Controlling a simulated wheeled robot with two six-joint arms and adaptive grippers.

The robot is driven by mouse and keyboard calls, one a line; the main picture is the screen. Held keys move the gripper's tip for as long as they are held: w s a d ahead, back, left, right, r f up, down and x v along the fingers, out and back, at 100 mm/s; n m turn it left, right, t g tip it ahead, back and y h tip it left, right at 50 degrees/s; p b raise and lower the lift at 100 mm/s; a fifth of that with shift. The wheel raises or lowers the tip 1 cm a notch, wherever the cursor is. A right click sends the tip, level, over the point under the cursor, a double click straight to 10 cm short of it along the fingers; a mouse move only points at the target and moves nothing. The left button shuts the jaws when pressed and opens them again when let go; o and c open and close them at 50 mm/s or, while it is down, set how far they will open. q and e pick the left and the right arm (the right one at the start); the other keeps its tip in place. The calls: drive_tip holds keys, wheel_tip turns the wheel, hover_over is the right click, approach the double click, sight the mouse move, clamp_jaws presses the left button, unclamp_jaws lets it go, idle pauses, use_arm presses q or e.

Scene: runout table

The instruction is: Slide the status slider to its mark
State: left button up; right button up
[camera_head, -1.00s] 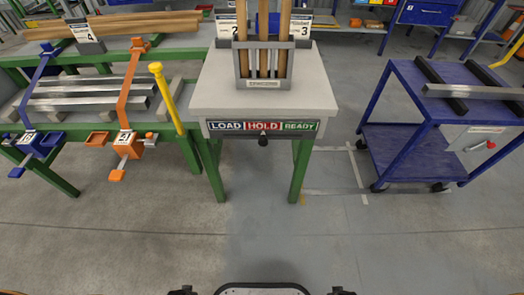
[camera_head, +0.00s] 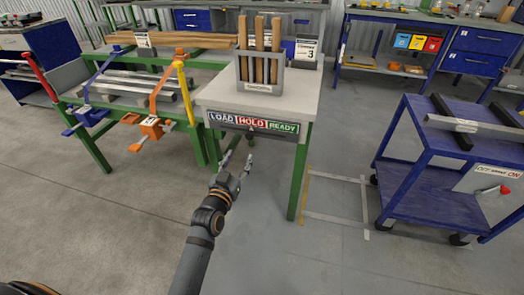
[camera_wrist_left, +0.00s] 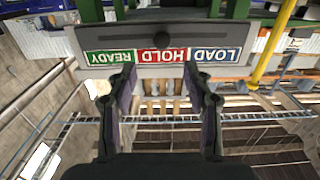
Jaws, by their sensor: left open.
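The status slider is a small dark knob (camera_head: 250,134) on the front edge of the grey table, just below the HOLD part of a label strip (camera_head: 253,123). The strip reads LOAD in blue, HOLD in red and READY in green. In the left wrist view the strip (camera_wrist_left: 163,56) is upside down, and the dark knob (camera_wrist_left: 162,40) lines up with HOLD. My left gripper (camera_head: 239,162) is open and empty, in front of and below the knob, apart from it. In the left wrist view its fingers (camera_wrist_left: 160,85) stand either side of HOLD. My right gripper is not in view.
A grey holder (camera_head: 260,76) with upright wooden rods stands on the table (camera_head: 215,95). A bench with clamps and a yellow post (camera_head: 184,92) is close on the left. A blue cart (camera_head: 405,185) stands to the right. The floor in front is clear.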

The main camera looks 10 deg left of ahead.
sight(249, 137)
use_arm(q)
drive_tip(key=w+b, duration=0.1)
drive_tip(key=w, duration=0.8)
drive_tip(key=shift+w, duration=0.9)
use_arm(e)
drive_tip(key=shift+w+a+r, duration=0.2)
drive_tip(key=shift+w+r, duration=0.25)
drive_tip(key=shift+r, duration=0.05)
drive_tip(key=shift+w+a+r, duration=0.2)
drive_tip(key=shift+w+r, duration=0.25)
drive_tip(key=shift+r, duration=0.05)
use_arm(q)
drive_tip(key=shift+c, duration=0.3)
clamp_jaws()
